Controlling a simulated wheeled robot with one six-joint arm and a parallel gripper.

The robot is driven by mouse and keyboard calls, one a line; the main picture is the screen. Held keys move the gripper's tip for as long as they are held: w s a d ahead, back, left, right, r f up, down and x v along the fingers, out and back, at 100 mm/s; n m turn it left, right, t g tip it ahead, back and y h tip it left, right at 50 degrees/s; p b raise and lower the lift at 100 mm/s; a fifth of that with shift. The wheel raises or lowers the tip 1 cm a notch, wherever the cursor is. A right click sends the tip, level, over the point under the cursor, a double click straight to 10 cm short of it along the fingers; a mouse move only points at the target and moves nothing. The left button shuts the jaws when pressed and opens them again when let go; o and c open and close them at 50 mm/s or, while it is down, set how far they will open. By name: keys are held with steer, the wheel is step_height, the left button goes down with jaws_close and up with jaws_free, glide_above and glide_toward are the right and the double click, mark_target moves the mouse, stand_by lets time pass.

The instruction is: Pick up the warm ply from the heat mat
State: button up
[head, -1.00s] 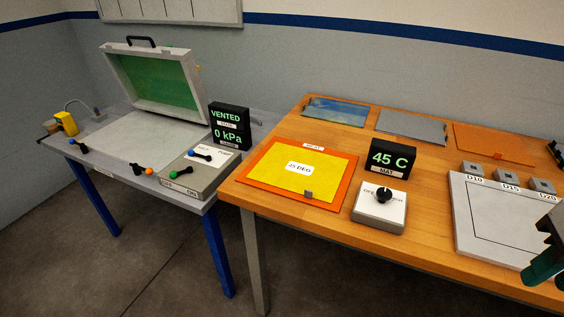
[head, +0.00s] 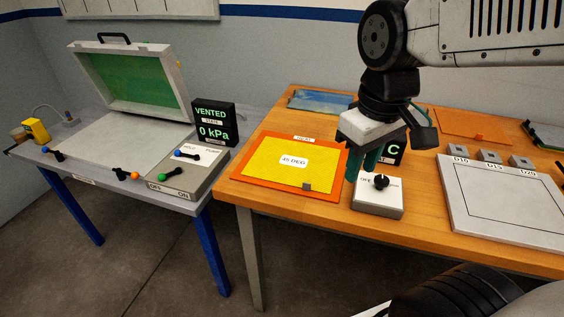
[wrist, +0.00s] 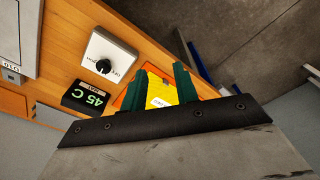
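The yellow ply (head: 262,174) lies flat on the orange heat mat (head: 226,179), with a white label reading 45 DEG. A small grey tab (head: 306,187) sits at its near right corner. My gripper (head: 362,170) points down to the right of the mat, above the area by the dial box, apart from the ply. In the wrist view my gripper (wrist: 164,82) is open, its two green fingers spread with nothing between them. Part of the yellow ply (wrist: 163,92) shows beyond the fingers, partly hidden by them.
The dial box (head: 378,201) stands right of the mat. The temperature display (head: 394,154) is partly hidden behind my gripper; the wrist view reads 45 C. A grey board (head: 500,222) with several small blocks lies at right. A vacuum table (head: 125,138) with raised green lid stands left.

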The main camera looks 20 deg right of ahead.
mark_target(305, 179)
steer(key=w+f+n, duration=0.2)
steer(key=w+f, duration=0.1)
steer(key=w, duration=0.2)
steer(key=w+a+f+n, duration=0.1)
steer(key=w+f+n, duration=0.2)
steer(key=w, duration=0.2)
steer(key=w+a+f+n+g, duration=0.1)
steer(key=w+f+n, duration=0.1)
steer(key=w, duration=0.4)
steer(key=shift+a+f+n, duration=0.2)
steer(key=shift+f+n, duration=0.1)
steer(key=shift+f, duration=0.55)
steer(key=f, duration=0.7)
steer(key=shift+w+a+f, duration=0.1)
steer(key=shift+a, duration=0.1)
steer(key=shift+c, duration=0.3)
jaws_close()
